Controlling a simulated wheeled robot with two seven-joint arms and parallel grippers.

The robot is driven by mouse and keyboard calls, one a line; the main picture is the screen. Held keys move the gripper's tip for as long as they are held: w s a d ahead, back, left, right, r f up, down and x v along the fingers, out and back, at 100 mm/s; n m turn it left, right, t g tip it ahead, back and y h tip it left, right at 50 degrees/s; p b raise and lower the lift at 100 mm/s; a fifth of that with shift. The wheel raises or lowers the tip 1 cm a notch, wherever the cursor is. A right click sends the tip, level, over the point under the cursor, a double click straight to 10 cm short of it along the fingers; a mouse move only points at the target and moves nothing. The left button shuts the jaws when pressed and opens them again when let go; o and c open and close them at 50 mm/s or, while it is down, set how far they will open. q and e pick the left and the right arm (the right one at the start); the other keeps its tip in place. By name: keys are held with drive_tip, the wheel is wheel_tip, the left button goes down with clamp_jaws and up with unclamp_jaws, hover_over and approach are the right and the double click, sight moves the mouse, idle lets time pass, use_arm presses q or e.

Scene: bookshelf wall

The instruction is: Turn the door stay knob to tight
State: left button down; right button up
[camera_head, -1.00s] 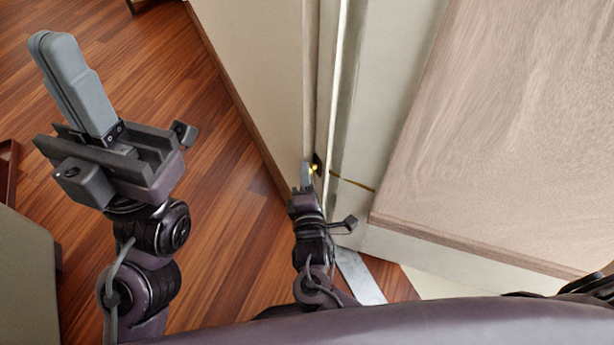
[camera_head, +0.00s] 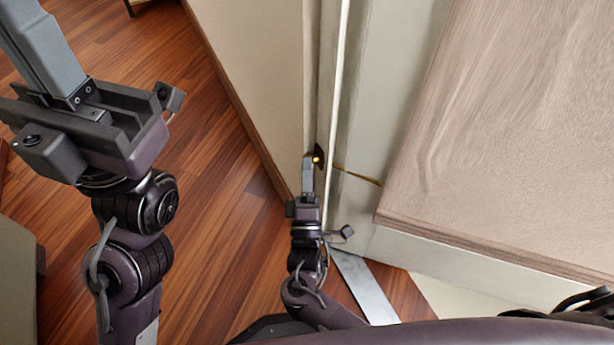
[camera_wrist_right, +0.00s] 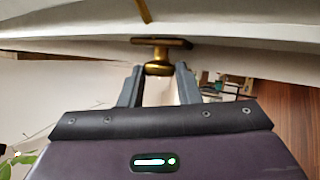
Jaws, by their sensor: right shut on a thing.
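The door stay knob is a small brass knob (camera_head: 318,159) at the edge of the pale door frame in the head view. In the right wrist view the brass knob (camera_wrist_right: 158,66) has a flat plate behind it and sits between the two grey fingertips. My right gripper (camera_head: 309,164) is shut on the knob, and its fingers hide part of it in the head view. My left gripper (camera_head: 30,35) is raised at the left, away from the knob. Its fingertips are cut off by the picture's top edge, and its fingers overlap from this side.
A thin brass strip (camera_head: 357,175) runs from near the knob towards a wood-grained panel (camera_head: 500,130) at the right. A pale upright panel (camera_head: 255,80) stands left of the knob. The wooden floor (camera_head: 200,235) between my arms is clear.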

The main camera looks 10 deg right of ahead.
idle(0.3)
drive_tip(key=o, duration=1)
drive_tip(key=shift+c, duration=0.2)
